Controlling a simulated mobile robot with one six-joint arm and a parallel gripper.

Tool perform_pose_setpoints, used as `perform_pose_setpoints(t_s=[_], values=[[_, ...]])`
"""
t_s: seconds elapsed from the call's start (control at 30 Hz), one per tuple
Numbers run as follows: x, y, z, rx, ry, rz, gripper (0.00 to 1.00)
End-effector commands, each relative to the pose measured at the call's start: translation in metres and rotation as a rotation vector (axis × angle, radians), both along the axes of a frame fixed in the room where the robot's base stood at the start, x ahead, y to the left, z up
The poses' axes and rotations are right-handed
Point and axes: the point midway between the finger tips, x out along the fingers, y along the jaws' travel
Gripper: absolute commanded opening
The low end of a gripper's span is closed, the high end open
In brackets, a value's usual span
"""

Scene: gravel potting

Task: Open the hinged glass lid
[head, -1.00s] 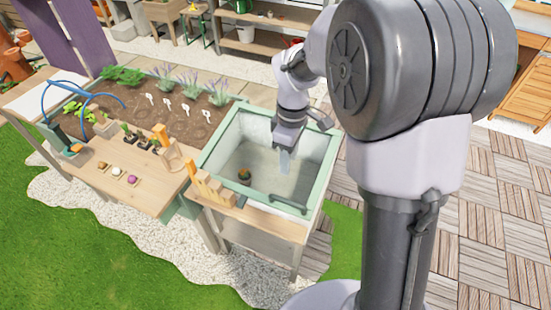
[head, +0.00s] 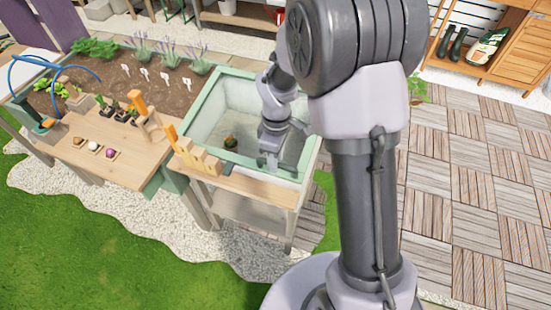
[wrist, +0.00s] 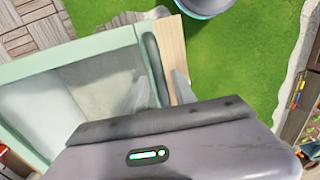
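The glass lid lies flat and shut on the box, its pale green frame (head: 203,98) showing around the pane. In the wrist view the lid's frame (wrist: 65,50) runs across the upper left. The dark green-grey handle (wrist: 153,62) is a bar along the lid's front edge; one end of the handle (head: 228,168) shows in the head view, the rest hidden by my gripper (head: 268,164). In the wrist view my gripper (wrist: 159,92) has its fingertips apart, one on each side of the handle's line. Gaps seem to remain, and I cannot see contact.
A wooden ledge with several upright blocks (head: 198,158) adjoins the box's front left. A small potted plant (head: 230,143) shows through the glass. A potting bench (head: 125,155) with bulbs and seedlings stands left. Wooden deck tiles (head: 460,180) lie clear to the right.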

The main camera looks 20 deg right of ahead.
Motion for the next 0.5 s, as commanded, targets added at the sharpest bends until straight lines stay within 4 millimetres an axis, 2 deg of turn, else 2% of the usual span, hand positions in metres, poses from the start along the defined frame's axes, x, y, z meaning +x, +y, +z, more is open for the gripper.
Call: perform_pose_setpoints(t_s=[0.03,0.13,0.5], values=[[0.0,0.0,0.0001,0.0,0.0,0.0,0.2],[0.0,0.0,0.0001,0.0,0.0,0.0,0.01],[0.0001,-0.0001,0.0002,0.0,0.0,0.0,0.0]])
